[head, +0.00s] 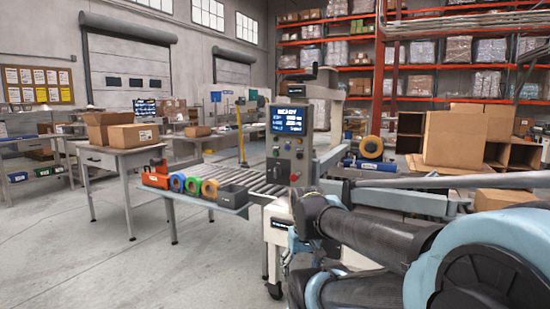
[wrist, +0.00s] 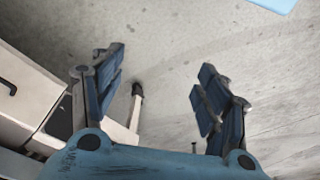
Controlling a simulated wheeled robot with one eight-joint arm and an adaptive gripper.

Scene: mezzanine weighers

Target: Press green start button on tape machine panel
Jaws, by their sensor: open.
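The tape machine panel (head: 289,146) is a dark grey upright box with a lit blue screen (head: 288,120) at its top. Small buttons and knobs sit below the screen, with a red one near the bottom. The panel stands beyond my arm, above the roller conveyor. My gripper (wrist: 160,82) is open and empty in the wrist view, its dark fingers wide apart over bare floor. The panel is not in the wrist view. In the head view my arm reaches in from the lower right, below the panel.
A roller conveyor (head: 258,184) runs beside the panel. A table with cartons (head: 134,137) stands left. Open floor lies front left. A pale cabinet (wrist: 28,92) is left in the wrist view.

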